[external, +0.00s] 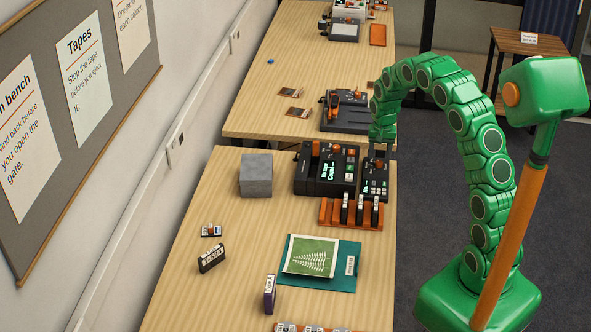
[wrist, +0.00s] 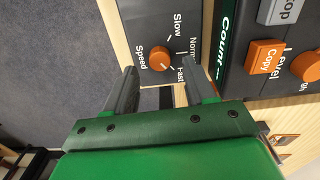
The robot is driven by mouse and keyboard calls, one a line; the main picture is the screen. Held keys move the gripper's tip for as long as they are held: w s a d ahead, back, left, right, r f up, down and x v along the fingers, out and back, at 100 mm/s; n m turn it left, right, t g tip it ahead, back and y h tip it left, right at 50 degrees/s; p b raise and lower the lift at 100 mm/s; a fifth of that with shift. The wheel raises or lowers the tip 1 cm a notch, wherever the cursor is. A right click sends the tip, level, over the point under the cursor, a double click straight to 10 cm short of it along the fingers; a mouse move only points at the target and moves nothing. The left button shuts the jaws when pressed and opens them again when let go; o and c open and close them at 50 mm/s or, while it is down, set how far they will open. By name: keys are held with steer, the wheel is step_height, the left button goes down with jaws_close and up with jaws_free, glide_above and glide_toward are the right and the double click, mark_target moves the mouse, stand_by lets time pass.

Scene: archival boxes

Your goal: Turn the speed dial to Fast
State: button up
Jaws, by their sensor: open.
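The orange speed dial (wrist: 160,58) shows in the wrist view on a dark panel, with the words Slow, Normal and Fast printed around one side and Speed on the other. I cannot tell which mark the dial points to. My gripper (wrist: 163,82) is open, its two grey fingers apart on either side of the dial's near side, with nothing between them. In the external view my gripper (external: 381,150) hangs over the far end of a small black unit (external: 375,184).
A larger black deck (external: 325,170) with orange controls stands left of the small unit. An orange rack (external: 337,213) with black tapes stands in front. A grey block (external: 256,175) is further left.

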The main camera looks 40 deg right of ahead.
mark_target(379, 162)
steer(key=shift+r, duration=2.45)
steer(key=shift+r, duration=0.1)
steer(key=s+a+r+n, duration=0.1)
steer(key=s+a+r, duration=0.2)
steer(key=s+r, duration=0.35)
steer(key=s+a+r+n+g, duration=0.1)
steer(key=s+a+r+n, duration=0.2)
steer(key=s, duration=0.6)
steer(key=s+a+r, duration=0.4)
steer(key=s+r, duration=0.1)
steer(key=s, duration=0.3)
steer(key=s+a+n, duration=0.2)
steer(key=s, duration=0.8)
steer(key=s+a+r+n, duration=0.1)
steer(key=s+a+n, duration=0.1)
steer(key=s, duration=0.9)
steer(key=shift+s+a+r+g, duration=0.15)
steer(key=shift+s+a+g, duration=0.15)
steer(key=shift+g, duration=0.1)
